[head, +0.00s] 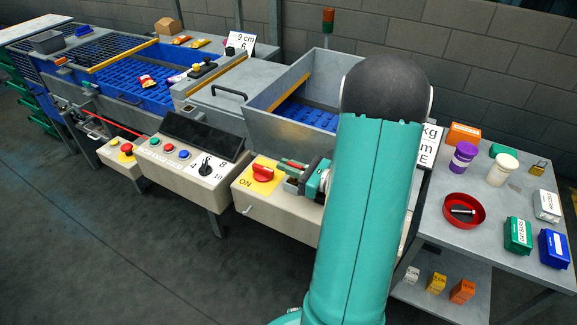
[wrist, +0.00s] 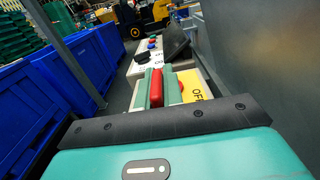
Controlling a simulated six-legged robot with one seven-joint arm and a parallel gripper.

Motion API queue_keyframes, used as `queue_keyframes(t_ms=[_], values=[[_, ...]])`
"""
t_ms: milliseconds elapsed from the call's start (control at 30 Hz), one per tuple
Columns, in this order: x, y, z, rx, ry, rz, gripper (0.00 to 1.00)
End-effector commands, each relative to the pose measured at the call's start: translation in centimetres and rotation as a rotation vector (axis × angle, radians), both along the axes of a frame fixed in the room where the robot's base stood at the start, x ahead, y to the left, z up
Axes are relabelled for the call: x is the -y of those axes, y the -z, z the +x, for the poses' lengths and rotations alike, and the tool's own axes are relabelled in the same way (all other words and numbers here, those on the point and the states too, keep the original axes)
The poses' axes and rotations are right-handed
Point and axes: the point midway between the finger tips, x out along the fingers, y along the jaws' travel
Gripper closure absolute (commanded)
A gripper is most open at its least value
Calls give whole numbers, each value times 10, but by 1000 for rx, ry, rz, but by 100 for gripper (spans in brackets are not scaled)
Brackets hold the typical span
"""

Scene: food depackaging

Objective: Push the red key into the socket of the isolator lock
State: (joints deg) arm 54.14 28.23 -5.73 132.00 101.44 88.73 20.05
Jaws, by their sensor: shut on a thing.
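My gripper (head: 291,168) is shut on the red key, beside the isolator. In the wrist view the red key (wrist: 156,90) stands between the two green fingers of my gripper (wrist: 157,86). In the head view only a small bit of red shows between the fingers. The isolator's red handle (head: 262,173) sits on a yellow plate (head: 274,184) marked ON, left of my fingers. The plate (wrist: 193,86) also shows in the wrist view, with OFF on it. A small grey block (head: 292,187) lies just under my fingertips. The lock's socket is hidden, so I cannot tell whether the key touches it.
The isolator is on a pale box (head: 250,201) at the machine's front. A control box (head: 190,158) with buttons and a black knob stands to the left. A grey hopper (head: 285,112) rises behind. A side table (head: 490,221) with jars and small boxes stands right.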

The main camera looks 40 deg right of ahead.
Motion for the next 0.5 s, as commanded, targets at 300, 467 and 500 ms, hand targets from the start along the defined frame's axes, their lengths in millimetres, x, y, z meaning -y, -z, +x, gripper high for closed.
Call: queue_keyframes(t_ms=[300, 467, 500], values=[[0, -12, 0, 0, 0, -1, 100], [0, -17, 0, -1, 0, -1, 100], [0, -18, 0, -1, 0, -1, 100]])
